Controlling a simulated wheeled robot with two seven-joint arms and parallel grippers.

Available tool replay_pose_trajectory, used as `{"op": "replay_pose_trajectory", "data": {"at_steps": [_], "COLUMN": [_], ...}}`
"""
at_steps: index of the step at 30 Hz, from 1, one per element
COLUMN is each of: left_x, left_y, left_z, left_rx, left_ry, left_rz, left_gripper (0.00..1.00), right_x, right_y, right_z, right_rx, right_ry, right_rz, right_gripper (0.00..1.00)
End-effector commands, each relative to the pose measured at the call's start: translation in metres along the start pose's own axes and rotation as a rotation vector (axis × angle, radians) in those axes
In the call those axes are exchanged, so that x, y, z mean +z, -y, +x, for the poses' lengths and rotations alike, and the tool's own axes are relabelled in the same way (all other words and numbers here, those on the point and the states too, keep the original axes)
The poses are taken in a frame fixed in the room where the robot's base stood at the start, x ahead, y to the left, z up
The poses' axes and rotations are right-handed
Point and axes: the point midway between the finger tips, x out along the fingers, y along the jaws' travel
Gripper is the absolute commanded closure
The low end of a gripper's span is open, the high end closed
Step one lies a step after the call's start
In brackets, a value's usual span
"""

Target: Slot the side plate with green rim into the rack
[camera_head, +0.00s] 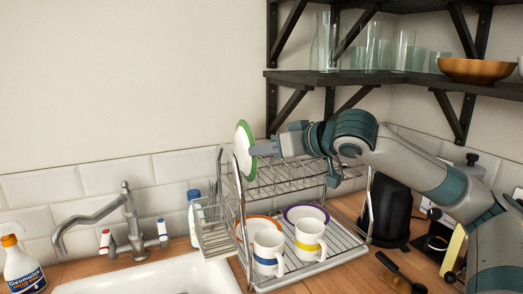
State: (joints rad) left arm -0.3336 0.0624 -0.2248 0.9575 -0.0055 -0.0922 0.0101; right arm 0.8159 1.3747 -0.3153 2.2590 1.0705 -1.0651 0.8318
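The side plate with green rim (242,146) is upright, seen nearly edge-on, at the left end of the rack's upper tier. My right gripper (258,149) reaches in from the right and is shut on the plate. The steel two-tier rack (292,176) stands against the wall. I cannot tell whether the plate's lower edge touches the rack's wires. My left gripper is not in view.
Two white mugs (268,247) and plates with orange and purple rims (306,213) are on the lower tier. A cutlery basket (213,230) hangs at the rack's left, by the sink (150,278). Dark shelves (390,78) with glasses are above my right arm.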

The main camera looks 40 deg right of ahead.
Motion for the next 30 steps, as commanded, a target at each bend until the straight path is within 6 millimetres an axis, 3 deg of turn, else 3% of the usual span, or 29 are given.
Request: {"op": "replay_pose_trajectory", "data": {"at_steps": [14, 18, 30], "left_x": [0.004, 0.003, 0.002], "left_y": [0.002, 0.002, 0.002], "left_z": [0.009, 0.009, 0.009], "left_rx": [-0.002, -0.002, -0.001], "left_ry": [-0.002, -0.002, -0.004], "left_rz": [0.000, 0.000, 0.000], "left_gripper": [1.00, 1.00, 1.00], "right_x": [0.011, 0.011, 0.012], "right_y": [-0.002, -0.002, -0.002], "right_z": [0.004, 0.004, 0.005], "right_rx": [0.000, 0.000, 0.000], "right_ry": [-0.002, -0.001, 0.001], "right_rz": [-0.001, 0.000, 0.000], "right_gripper": [1.00, 0.76, 0.76]}}
